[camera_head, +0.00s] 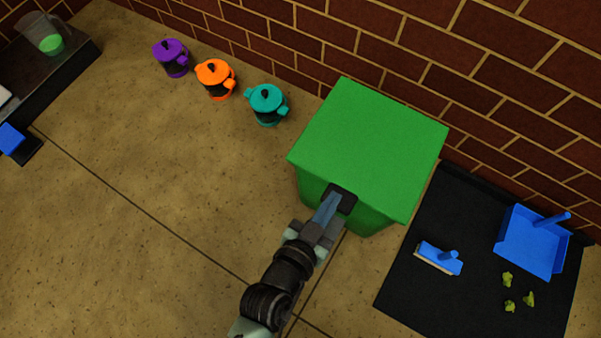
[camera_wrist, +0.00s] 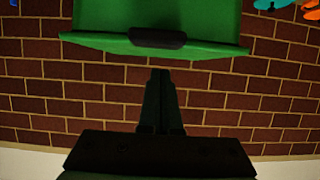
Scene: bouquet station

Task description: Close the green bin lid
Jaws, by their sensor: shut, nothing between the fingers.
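The green bin (camera_head: 345,215) stands against the brick wall in the head view. Its flat green lid (camera_head: 375,140) lies over the whole top, and no opening shows. A dark handle (camera_head: 343,196) is on the lid's front edge. In the wrist view, which looks upside down, the lid edge (camera_wrist: 85,42) and the handle (camera_wrist: 157,38) show at the top. My gripper (camera_head: 328,208) is shut and empty, just in front of the handle. Its fingertips (camera_wrist: 160,73) point toward the handle, with a small gap in the wrist view. The bin's inside is hidden.
A black mat (camera_head: 405,290) with a blue brush (camera_head: 440,258), a blue dustpan (camera_head: 530,245) and green scraps (camera_head: 509,305) lies right of the bin. Purple (camera_head: 172,58), orange (camera_head: 216,78) and teal (camera_head: 267,104) lidded pots stand to the left.

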